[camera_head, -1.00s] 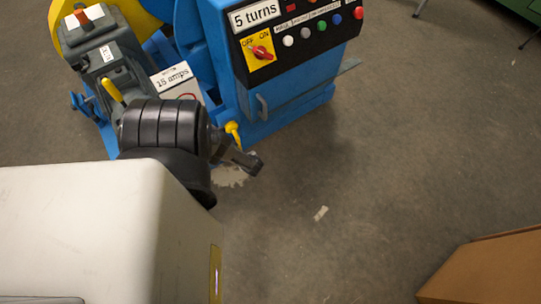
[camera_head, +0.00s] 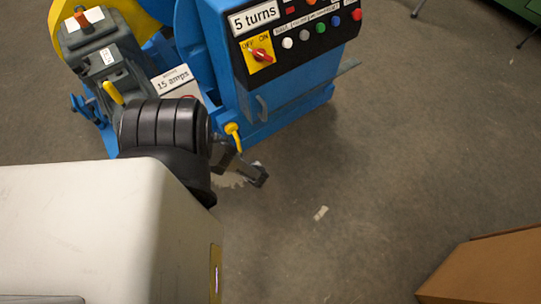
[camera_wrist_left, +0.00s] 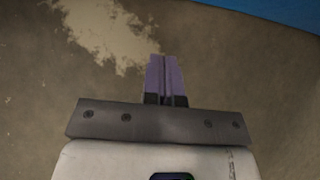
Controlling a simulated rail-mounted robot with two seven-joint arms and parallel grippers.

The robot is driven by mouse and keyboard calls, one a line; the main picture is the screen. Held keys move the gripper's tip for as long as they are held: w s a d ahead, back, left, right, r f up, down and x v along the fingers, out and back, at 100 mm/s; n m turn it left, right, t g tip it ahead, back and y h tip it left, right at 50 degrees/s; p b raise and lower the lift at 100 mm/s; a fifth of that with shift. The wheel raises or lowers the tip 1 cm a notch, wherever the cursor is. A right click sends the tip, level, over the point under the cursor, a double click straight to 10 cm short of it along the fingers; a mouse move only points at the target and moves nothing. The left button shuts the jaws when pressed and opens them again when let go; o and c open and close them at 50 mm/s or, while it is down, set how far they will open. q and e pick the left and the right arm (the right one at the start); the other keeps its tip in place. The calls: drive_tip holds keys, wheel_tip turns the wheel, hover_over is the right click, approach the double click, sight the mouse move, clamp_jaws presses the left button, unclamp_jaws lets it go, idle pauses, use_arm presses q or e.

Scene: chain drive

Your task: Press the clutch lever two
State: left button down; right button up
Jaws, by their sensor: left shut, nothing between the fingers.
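Two yellow-handled levers show on the blue machine in the head view: one at the upper left (camera_head: 113,92) and one at its lower front (camera_head: 233,134). No label tells me which one is lever two. My left gripper (camera_head: 261,178) is just below and to the right of the lower-front lever, over the floor and apart from its yellow handle. Its fingers (camera_wrist_left: 166,76) are together and empty in the left wrist view, with bare floor beyond them. The black wrist of my left arm partly hides the machine's lower left. My right gripper is out of view.
The blue machine (camera_head: 290,112) carries a control panel with a red knob (camera_head: 261,56) and several coloured buttons. A "15 amps" box (camera_head: 176,82) sits at its left. A cardboard box (camera_head: 490,268) is at the lower right.

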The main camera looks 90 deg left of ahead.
use_arm(q)
drive_tip(key=w+d+r+p, duration=0.3)
drive_tip(key=w+d, duration=0.1)
drive_tip(key=d, duration=0.3)
drive_tip(key=shift+d+r+p, duration=0.2)
drive_tip(key=shift+r+p, duration=0.15)
drive_tip(key=shift+p, duration=0.05)
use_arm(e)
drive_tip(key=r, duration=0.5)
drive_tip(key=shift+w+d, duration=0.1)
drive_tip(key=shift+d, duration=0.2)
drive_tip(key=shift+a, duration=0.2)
use_arm(q)
drive_tip(key=shift+a, duration=0.1)
